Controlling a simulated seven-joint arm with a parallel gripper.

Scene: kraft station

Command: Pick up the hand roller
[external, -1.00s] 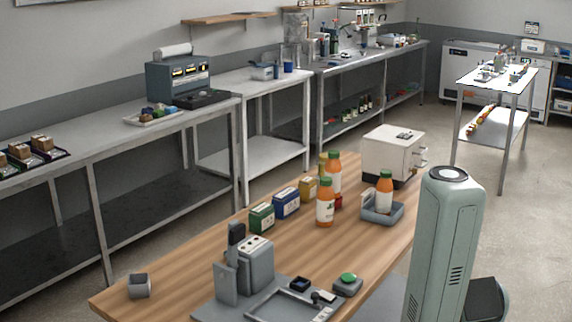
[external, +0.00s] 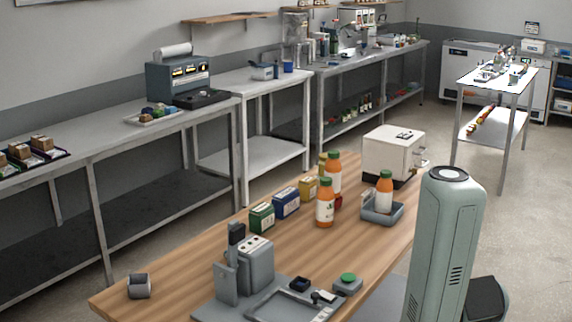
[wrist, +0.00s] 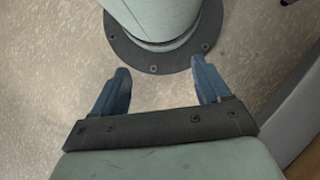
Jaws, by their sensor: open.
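A small dark item with a short handle-like part (external: 323,297) lies at the edge of the grey tray on the wooden table in the external view; it may be the hand roller, but it is too small to be sure. The external view does not show my gripper, and the wrist view shows no roller.
On the wooden table (external: 190,262) stand a grey upright device (external: 257,264), a green-button box (external: 347,284), several cartons and orange bottles (external: 325,205), and a white machine (external: 392,157). The table's left middle is clear. Metal benches line the wall.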

